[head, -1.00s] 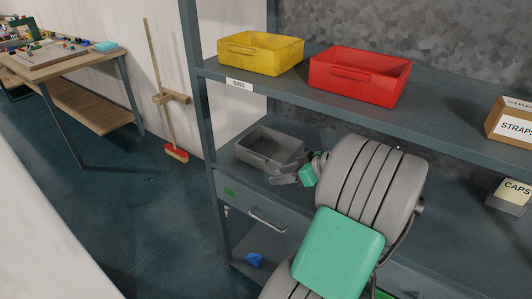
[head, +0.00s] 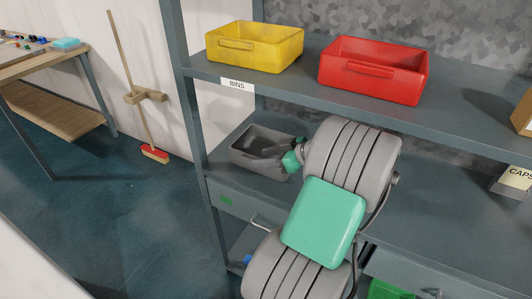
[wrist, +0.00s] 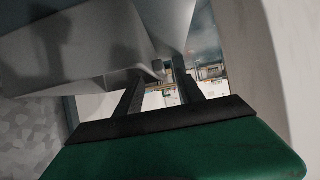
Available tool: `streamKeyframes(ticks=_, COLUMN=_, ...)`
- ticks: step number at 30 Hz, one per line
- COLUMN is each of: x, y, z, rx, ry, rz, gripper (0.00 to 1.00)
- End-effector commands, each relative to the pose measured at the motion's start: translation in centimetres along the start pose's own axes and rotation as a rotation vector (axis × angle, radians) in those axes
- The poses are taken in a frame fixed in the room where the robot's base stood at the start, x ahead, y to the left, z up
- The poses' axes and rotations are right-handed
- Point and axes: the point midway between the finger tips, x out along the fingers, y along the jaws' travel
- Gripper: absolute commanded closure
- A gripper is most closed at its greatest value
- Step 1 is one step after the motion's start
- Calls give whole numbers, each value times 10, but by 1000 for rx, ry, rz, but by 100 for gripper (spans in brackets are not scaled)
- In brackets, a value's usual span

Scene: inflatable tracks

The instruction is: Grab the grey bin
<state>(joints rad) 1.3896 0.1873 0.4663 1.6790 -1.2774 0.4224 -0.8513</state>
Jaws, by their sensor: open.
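The grey bin (head: 240,157) is an open-topped box on the middle shelf at its left end, below the yellow bin. In the head view my gripper (head: 277,153) reaches in from the right, at the bin's right end. Its fingers overlap the bin's right side and are partly lost against the dark interior. In the wrist view the grey bin (wrist: 70,50) fills the upper left, close to the open fingers (wrist: 158,75). I cannot tell whether its wall lies between the fingers or whether they touch it.
The yellow bin (head: 254,46) and red bin (head: 374,70) stand on the upper shelf (head: 300,88) above my arm. The left shelf post (head: 186,120) stands close beside the grey bin. A caps box (head: 517,178) is far right. A broom (head: 140,97) leans on the wall.

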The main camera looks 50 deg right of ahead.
Motion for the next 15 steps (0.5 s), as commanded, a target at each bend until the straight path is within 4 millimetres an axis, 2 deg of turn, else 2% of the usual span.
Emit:
streamKeyframes(ticks=6, x=38, y=0, z=0, rx=1, ry=-1, rz=-3, gripper=55)
streamKeyframes(ticks=14, x=42, y=2, z=0, rx=1, ry=-1, rz=4, gripper=55)
streamKeyframes(ticks=15, x=41, y=3, z=1, rx=1, ry=-1, rz=5, gripper=58)
